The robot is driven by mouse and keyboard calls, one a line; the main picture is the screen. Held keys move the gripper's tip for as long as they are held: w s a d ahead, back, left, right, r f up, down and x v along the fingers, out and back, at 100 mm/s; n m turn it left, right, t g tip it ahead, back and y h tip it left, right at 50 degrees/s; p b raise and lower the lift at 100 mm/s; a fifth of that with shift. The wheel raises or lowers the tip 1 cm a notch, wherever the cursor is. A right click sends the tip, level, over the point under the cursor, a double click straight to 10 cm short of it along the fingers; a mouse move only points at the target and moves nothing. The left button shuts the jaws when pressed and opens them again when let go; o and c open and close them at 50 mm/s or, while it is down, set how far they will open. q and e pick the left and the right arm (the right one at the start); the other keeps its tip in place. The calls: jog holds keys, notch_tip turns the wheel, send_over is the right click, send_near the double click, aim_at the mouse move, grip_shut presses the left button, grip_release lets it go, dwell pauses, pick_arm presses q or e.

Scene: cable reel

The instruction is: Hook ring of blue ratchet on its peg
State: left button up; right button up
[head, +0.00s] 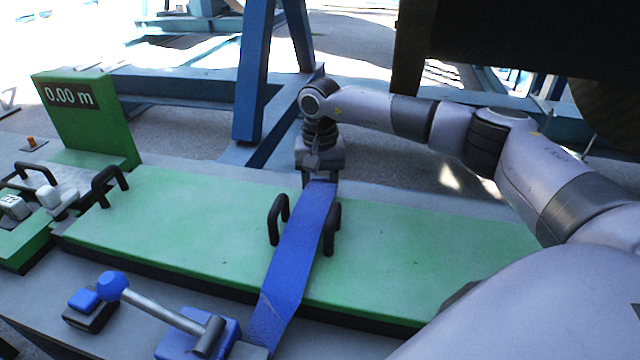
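The blue ratchet (200,340) sits at the front edge, with a grey lever ending in a blue knob (113,285). Its blue strap (302,235) runs from the front edge up across the green lid (180,220), between two black handles. The strap's far end meets my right gripper (319,179) at the lid's back edge. The gripper points down, with a finger at each side of the strap end. The ring and the peg cannot be made out there, and whether the fingers grip anything is unclear. My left gripper is not in view.
Black handles (277,218) and (331,230) stand on the lid close to the strap. A green display box (85,120) reading 0.00 m stands at the back left. A blue steel frame (255,70) rises behind the gripper. The lid's left part is clear.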

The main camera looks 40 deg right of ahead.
jog(key=shift+f, duration=0.15)
jog(key=o, duration=1.3)
jog(key=shift+c, duration=0.2)
jog(key=shift+r, duration=3.6)
